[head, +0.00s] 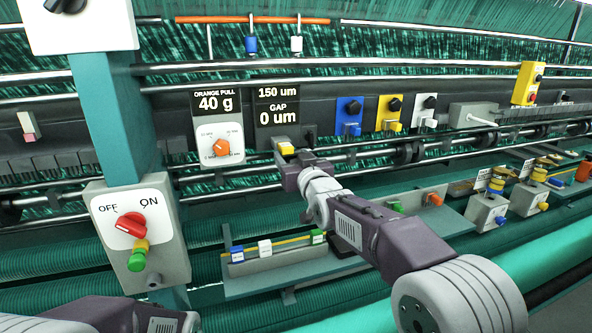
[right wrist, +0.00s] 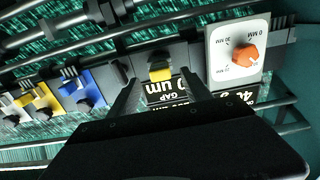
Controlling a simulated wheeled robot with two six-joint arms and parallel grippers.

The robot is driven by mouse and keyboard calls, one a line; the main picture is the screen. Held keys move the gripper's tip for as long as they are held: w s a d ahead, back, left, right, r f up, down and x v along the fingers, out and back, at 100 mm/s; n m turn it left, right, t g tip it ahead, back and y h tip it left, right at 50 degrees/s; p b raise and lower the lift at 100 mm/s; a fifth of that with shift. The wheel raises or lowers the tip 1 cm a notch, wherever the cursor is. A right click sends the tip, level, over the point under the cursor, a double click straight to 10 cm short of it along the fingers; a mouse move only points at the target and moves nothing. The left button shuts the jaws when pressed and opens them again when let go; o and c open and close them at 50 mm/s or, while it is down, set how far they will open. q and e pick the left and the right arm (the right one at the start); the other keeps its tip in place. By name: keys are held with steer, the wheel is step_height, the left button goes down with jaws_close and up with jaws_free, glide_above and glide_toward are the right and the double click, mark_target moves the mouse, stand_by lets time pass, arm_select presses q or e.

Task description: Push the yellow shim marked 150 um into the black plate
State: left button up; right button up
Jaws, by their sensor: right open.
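The yellow shim (head: 286,149) sits at the dark machine bar, just below the black display (head: 277,105) that reads "150 um, GAP 0 um". In the right wrist view the yellow shim (right wrist: 160,73) stands between my right fingertips, its front face toward the camera and a dark part behind it. A marking on it is too small to read. My right gripper (right wrist: 160,88) is open, with a finger on each side of the shim; I cannot tell whether they touch it. How deep the shim sits in the black plate is hidden. My left gripper is out of view.
An orange dial (head: 221,147) under "40 g" is left of the display. Blue (head: 349,117), yellow (head: 390,113) and white (head: 425,111) units stand to the right. A red OFF/ON switch (head: 130,222) is at left.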

arm_select(q)
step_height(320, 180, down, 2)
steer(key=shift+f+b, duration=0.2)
steer(key=shift+b, duration=0.55)
arm_select(e)
steer(key=v, duration=0.4)
steer(key=shift+s+d, duration=0.15)
steer(key=shift+s, duration=0.25)
